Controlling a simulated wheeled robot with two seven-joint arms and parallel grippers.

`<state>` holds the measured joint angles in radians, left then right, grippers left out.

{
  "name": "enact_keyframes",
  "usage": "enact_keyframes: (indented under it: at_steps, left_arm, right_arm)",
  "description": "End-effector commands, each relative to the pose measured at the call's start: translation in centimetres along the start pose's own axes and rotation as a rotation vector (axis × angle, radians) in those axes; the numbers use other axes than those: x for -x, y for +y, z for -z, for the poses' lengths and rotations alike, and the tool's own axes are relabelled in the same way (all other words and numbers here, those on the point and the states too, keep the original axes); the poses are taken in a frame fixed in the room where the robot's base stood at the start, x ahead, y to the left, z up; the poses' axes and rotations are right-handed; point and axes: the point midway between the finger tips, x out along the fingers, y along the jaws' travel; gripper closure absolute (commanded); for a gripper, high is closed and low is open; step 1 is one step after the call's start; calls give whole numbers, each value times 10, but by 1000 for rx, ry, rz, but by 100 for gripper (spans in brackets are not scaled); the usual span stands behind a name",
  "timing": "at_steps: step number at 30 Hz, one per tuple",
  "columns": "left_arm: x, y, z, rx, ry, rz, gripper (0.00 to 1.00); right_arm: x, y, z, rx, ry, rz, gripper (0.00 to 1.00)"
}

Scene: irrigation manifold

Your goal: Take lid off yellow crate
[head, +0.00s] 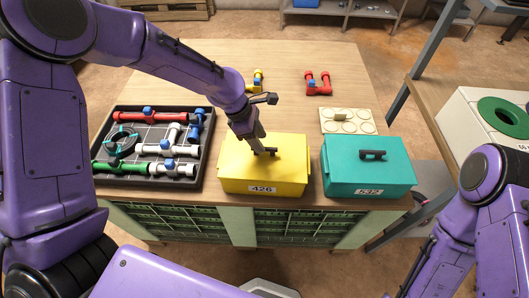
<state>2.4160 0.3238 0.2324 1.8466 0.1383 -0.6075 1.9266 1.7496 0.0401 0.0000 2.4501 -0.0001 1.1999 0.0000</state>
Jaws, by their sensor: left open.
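The yellow crate (263,187) stands on the table with its yellow lid (236,158) on top and the label 426 on its front. The lid has a dark handle (273,151). My left gripper (262,149) points down over the lid, right at the handle's left end. Its fingers are small here, and I cannot tell whether they touch the handle. It is open. My right arm comes in at the lower right, and its gripper is not in view.
A teal crate (367,183) with a lid stands close to the right. A dark tray (205,152) of pipe fittings lies left. A cream plate (348,112), a red fitting (318,85) and a yellow fitting (256,82) lie behind.

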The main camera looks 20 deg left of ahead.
Motion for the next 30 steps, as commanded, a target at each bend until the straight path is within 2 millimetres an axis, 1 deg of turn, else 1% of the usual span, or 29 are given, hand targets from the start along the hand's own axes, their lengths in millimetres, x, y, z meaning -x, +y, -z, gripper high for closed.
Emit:
enact_keyframes:
  at_steps: [1,3,6,13,14,15,17,18,26,30]
  left_arm:
    - [-8,-2,0,2,1,5,54]
    - [-21,-2,1,1,1,3,54]
    - [-32,-2,2,1,2,0,54]
    - [-34,-1,2,1,1,-2,54]
    - [-34,-1,2,1,1,-2,64]
    - [-34,-1,2,1,1,-2,77]
    - [-34,-1,2,1,2,-2,97]
    - [-34,-1,2,1,2,-2,100]
    - [-33,-1,2,1,1,-3,100]
    - [-28,-1,0,0,2,-3,100]
  right_arm:
    - [5,0,2,0,0,0,57]
    - [6,0,3,0,0,0,57]
    - [6,0,3,0,0,0,57]
    - [6,0,3,0,0,0,57]
    - [6,0,3,0,0,0,57]
    - [6,0,2,0,0,0,57]
    - [6,0,2,0,0,0,57]
    - [6,0,2,0,0,0,57]
    - [6,0,3,0,0,0,57]
    - [3,0,2,0,0,0,57]
